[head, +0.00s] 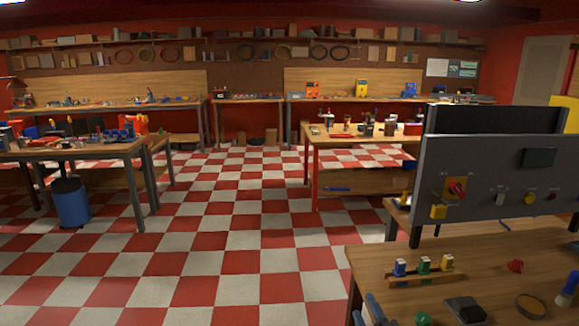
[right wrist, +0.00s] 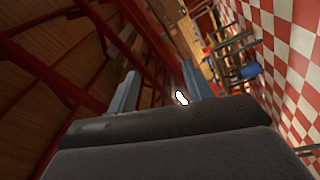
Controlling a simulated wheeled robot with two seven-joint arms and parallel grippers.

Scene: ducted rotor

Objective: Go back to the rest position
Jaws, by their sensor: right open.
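My right gripper (head: 366,308) shows only at the bottom edge of the head view, as two grey-blue fingertips in front of the near workbench's left edge. In the right wrist view the gripper (right wrist: 158,90) has its two fingers wide apart, with nothing held between them. The wrist camera looks past them at wooden and red structures and the checkered floor. My left gripper is in neither view.
The near workbench (head: 375,262) carries a grey switch panel (head: 485,165), a small rack (head: 425,276) and loose parts. Another bench (head: 330,142) stands behind it. A left table (head: 90,150) has a blue bin (head: 70,203) beneath. The checkered floor (head: 225,240) between is clear.

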